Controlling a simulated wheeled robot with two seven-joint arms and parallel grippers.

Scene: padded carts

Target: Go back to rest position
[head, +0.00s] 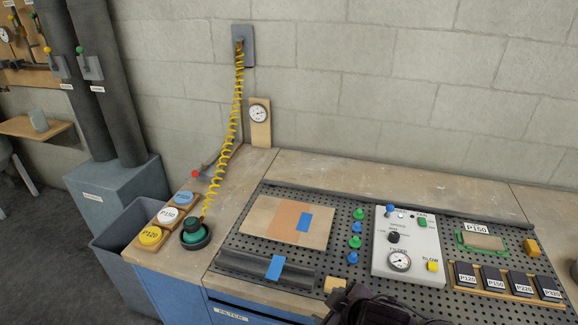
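A dark, bulky part, which looks like my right gripper (368,308), shows at the bottom edge in the head view, just in front of the perforated bench top (340,215). Its fingers cannot be made out, so I cannot tell whether it is open or shut. A small tan block (335,284) sits right beside it at the bench's front edge; I cannot tell whether they touch. My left gripper is not in view.
A white control box (408,240) stands close behind the dark part. A wooden panel (262,218) with blue tape lies left of it. A black-and-green tool (194,233) on a coiled yellow hose (229,120) stands at left. Labelled blocks (495,279) sit at right.

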